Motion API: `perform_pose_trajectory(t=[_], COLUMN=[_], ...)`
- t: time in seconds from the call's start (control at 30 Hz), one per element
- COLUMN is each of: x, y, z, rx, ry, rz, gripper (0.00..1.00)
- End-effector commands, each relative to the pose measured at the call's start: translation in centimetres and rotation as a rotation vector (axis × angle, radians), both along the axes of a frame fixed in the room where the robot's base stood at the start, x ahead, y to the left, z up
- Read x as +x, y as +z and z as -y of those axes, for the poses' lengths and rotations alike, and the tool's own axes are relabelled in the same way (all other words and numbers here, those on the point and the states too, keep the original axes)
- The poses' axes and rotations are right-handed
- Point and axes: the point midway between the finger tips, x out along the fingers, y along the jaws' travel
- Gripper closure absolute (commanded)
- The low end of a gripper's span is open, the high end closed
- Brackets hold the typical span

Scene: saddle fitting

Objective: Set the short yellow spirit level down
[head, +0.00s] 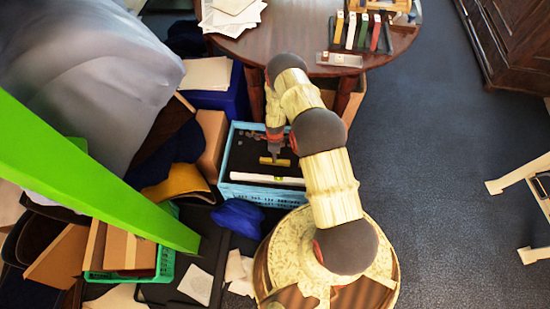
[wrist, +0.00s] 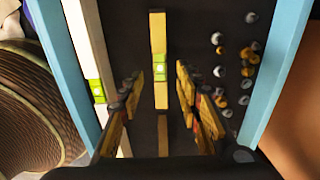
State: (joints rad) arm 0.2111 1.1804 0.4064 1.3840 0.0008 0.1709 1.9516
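The short yellow spirit level (head: 275,161) is inside the light-blue crate, over its dark floor. In the wrist view the yellow level (wrist: 160,92) runs lengthwise between my fingers, with green vials near its middle. My gripper (head: 275,150) points down into the crate. In the wrist view my gripper (wrist: 159,80) has its two fingers spread, with a dark gap on each side of the level. The level looks flat; whether it touches the crate floor is hard to tell. A darker brown strip (wrist: 163,135) shows in line with its near end.
A long pale level (head: 266,178) with a green vial lies along one side of the blue crate (head: 262,194). Several small round pieces (wrist: 220,70) lie to the right in the wrist view. A round table (head: 300,38) stands behind; open floor is at right.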

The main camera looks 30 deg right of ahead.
Motion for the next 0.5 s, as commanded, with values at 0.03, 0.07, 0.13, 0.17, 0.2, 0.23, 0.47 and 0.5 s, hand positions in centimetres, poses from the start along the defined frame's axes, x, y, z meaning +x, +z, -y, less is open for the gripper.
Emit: perform_pose_trajectory(t=[0.03, 0.07, 0.13, 0.17, 0.2, 0.23, 0.47, 0.5], x=[0.1, 0.1, 0.1, 0.1, 0.1, 0.1, 0.5, 0.9], y=[1.5, 2.1, 3.2, 3.6, 4.1, 4.5, 6.4, 7.2], z=[0.0, 0.0, 0.0, 0.0, 0.0, 0.0, 0.0, 0.0], rx=[0.0, 0.0, 0.0, -0.001, 0.0, 0.0, -0.001, -0.002], ry=[0.0, 0.0, 0.0, 0.0, 0.0, 0.0, 0.015, 0.03], rz=[0.002, 0.001, 0.001, 0.001, 0.002, 0.001, 0.005, 0.01], gripper=[0.66, 0.66, 0.66, 0.66, 0.66, 0.66, 0.66, 0.66])
